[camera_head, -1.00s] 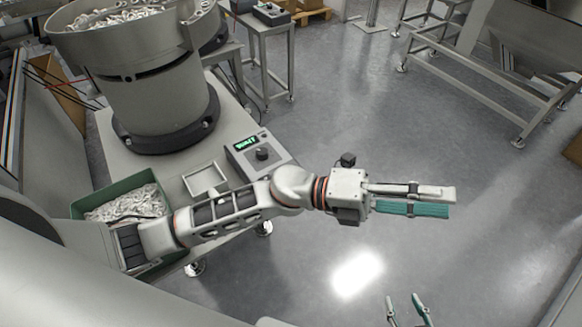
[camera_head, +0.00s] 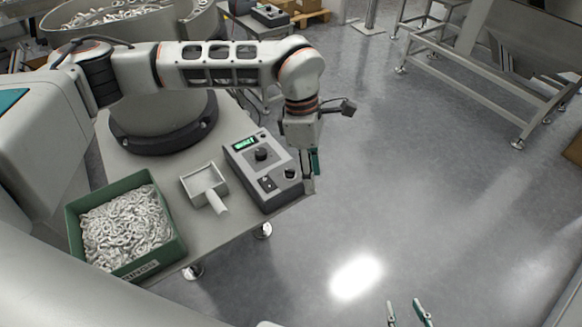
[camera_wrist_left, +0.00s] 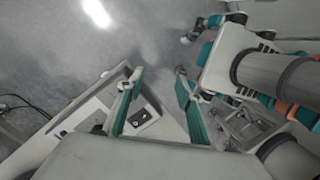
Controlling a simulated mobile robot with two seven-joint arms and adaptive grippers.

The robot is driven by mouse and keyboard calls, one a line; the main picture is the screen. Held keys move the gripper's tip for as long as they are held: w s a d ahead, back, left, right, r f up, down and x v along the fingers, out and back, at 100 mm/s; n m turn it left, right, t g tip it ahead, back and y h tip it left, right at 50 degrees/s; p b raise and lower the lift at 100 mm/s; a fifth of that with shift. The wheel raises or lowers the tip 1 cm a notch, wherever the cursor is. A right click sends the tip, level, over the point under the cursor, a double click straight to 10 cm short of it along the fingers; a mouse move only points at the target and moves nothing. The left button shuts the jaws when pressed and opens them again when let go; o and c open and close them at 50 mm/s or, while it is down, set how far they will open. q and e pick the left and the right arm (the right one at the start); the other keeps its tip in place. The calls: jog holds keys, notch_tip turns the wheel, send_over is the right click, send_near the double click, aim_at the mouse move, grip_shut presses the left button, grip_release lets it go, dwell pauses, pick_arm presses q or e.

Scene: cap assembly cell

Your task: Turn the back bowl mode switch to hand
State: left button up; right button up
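The near control box (camera_head: 243,165) stands on the near bowl's table, with a lit green display, a large black dial (camera_head: 262,154), a rocker (camera_head: 267,184) and a smaller black knob (camera_head: 290,173). A second, smaller control box (camera_head: 270,14) sits on a stand farther back; its switch positions are too small to read. My left gripper (camera_head: 309,188) points down beside the near box's right end. In the left wrist view the left gripper (camera_wrist_left: 153,80) is open and empty, fingers well apart. My right gripper (camera_head: 406,311) is open and empty at the bottom edge.
A large feeder bowl (camera_head: 165,25) stands on the table, partly hidden by my left arm. A green bin (camera_head: 72,225) of metal rings and a small scoop (camera_head: 205,185) are at the front left. Open floor lies to the right; a metal frame (camera_head: 470,85) stands at the back right.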

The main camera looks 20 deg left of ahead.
pick_arm(q)
notch_tip(320, 180, up, 2)
jog(key=t+y, duration=0.1)
jog(key=y, duration=0.1)
send_over(290, 170)
jog(key=shift+s+d+r, duration=0.1)
jog(key=shift+d+r, duration=0.05)
jog(key=shift+r, duration=0.05)
jog(key=shift+a, duration=0.2)
notch_tip(290, 170, down, 8)
jog(key=shift+r+b, duration=0.2)
jog(key=shift+b, duration=0.1)
grip_shut()
